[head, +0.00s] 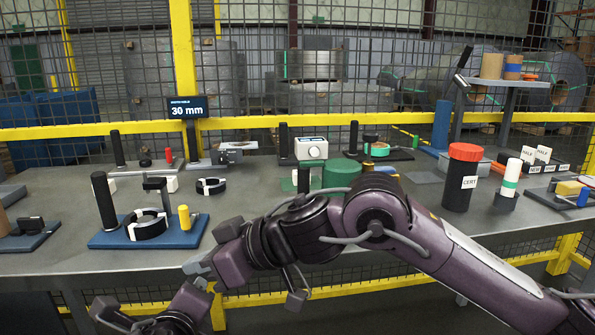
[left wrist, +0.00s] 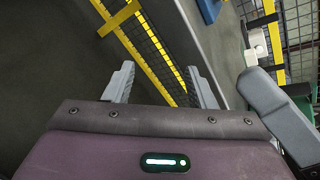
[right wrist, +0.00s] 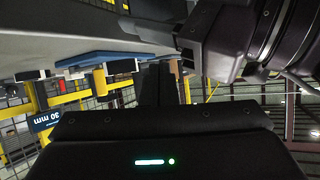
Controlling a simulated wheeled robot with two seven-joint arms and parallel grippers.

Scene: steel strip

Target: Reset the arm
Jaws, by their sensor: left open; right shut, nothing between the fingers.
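My right arm crosses the head view from the lower right. Its purple links bend over the table's front edge, and its gripper (head: 197,266) is near that edge, just below the blue tray (head: 120,236). The right gripper is shut and empty. My left gripper (left wrist: 160,84) shows its two grey fingers apart in the left wrist view, with nothing between them. Beyond them are floor and a yellow rail. In the right wrist view a purple arm part is close beside the right gripper's dark body.
The grey table (head: 60,262) carries several fixtures. The blue tray holds a black post, a ring and a yellow peg (head: 184,216). A black CERT canister with a red lid (head: 462,176) stands at right.

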